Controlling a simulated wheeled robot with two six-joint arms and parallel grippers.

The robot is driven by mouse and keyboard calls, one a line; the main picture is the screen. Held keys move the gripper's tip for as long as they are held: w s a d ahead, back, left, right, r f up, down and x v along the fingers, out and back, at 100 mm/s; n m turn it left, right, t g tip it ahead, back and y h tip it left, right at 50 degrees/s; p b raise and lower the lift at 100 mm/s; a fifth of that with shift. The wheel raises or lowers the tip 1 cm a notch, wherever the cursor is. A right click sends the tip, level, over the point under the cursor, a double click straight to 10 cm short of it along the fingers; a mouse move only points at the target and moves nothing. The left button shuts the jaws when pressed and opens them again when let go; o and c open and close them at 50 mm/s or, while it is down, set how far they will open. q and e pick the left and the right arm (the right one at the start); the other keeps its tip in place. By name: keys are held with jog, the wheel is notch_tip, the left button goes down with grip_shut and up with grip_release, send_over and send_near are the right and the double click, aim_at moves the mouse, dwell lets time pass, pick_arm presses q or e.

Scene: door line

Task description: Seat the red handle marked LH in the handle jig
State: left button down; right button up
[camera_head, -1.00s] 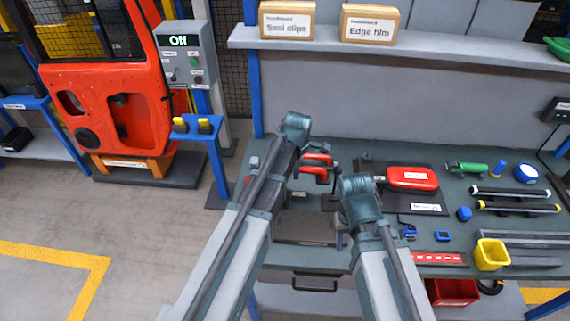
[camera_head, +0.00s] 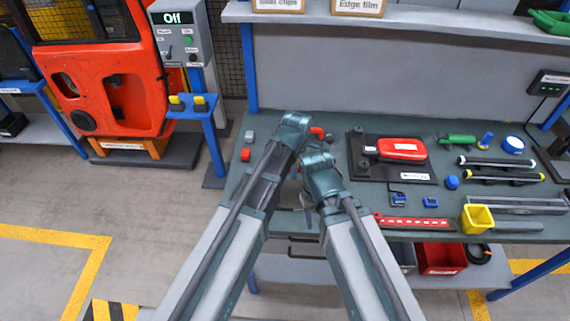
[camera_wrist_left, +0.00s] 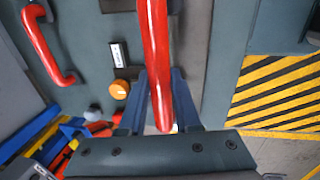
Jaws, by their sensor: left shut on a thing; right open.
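In the left wrist view my left gripper (camera_wrist_left: 160,115) is shut on a red handle (camera_wrist_left: 155,45), a long bar standing up between its blue fingers. A second red handle (camera_wrist_left: 48,45), bow-shaped, lies on the dark surface at the left; no LH mark is readable on either. In the head view a bit of red handle (camera_head: 318,133) shows; my arms hide the rest and the left fingers. My right gripper (camera_head: 306,205) is open, mostly hidden behind its wrist.
A red door (camera_head: 105,100) and a control box (camera_head: 182,35) stand at the left. The two arms are close together.

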pick_arm(q)
jog(key=shift+s+d, duration=0.4)
jog(key=shift+d, duration=0.3)
notch_tip(320, 180, down, 6)
jog(key=b, duration=0.6)
jog(key=shift+r, duration=0.1)
jog(key=shift+f+b, duration=0.5)
jog(key=shift+f, duration=0.05)
dwell(0.7)
jog(key=c, duration=0.5)
grip_release()
jog(key=shift+c, duration=0.2)
